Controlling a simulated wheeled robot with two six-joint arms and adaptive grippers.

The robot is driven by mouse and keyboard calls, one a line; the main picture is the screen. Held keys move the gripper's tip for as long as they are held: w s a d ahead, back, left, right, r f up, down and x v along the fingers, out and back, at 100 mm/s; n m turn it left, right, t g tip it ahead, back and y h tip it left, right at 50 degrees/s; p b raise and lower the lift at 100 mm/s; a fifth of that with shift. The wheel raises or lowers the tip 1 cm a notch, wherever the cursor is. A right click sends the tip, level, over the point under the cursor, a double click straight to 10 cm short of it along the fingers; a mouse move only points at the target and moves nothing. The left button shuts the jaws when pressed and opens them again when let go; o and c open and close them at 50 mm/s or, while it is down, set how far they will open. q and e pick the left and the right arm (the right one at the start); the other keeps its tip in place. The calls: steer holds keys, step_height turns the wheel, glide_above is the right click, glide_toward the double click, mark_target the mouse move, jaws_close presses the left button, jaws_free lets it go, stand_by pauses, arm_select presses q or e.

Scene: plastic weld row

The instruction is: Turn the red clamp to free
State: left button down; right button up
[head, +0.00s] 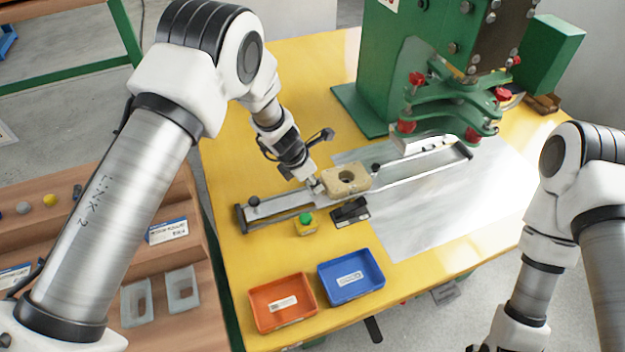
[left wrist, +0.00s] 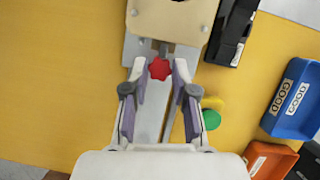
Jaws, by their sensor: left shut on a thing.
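The red clamp (left wrist: 160,69) is a small star-shaped red knob in the left wrist view, on the metal slide (left wrist: 150,108) at the near edge of a tan block (left wrist: 172,18). My left gripper (left wrist: 160,75) has its two fingertips on either side of the knob and is shut on it. In the head view my left gripper (head: 316,186) reaches down beside the tan block (head: 347,178), which has a round hole, and hides the knob. My right arm is at the lower right; its gripper is mostly cut off by the bottom edge.
A green press (head: 470,50) with several red knobs stands at the back. A green button on a yellow box (head: 305,226) and a black device (head: 350,212) sit in front of the slide. An orange tray (head: 260,318) and a blue tray (head: 376,283) lie nearer.

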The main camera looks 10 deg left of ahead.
arm_select(q)
steer(key=m+g+p, duration=0.1)
steer(key=m, duration=0.1)
steer(key=shift+w+a+m, duration=0.1)
steer(key=shift+m, duration=0.3)
steer(key=shift+m+g+h+p, duration=0.4)
steer(key=shift+m+h, duration=0.1)
steer(key=shift+m, duration=0.5)
steer(key=shift+w+f+m+g, duration=0.15)
steer(key=shift+m+g, duration=0.15)
steer(key=shift+m, duration=0.6)
steer(key=m+g+b, duration=0.1)
steer(key=m, duration=0.1)
steer(key=shift+w+m, duration=0.1)
steer(key=shift+m, duration=0.3)
steer(key=m+g+b, duration=0.1)
steer(key=m, duration=0.1)
steer(key=shift+w+m+b, duration=0.1)
steer(key=shift+m+b, duration=0.2)
steer(key=shift+b, duration=0.1)
steer(key=m+g+b, duration=0.1)
steer(key=m, duration=0.2)
steer(key=shift+y+b, duration=0.3)
steer(key=shift+b, duration=0.05)
steer(key=shift+w+m+g+y+b, duration=0.1)
steer(key=shift+m+g+y+b, duration=0.3)
steer(key=shift+m, duration=0.9)
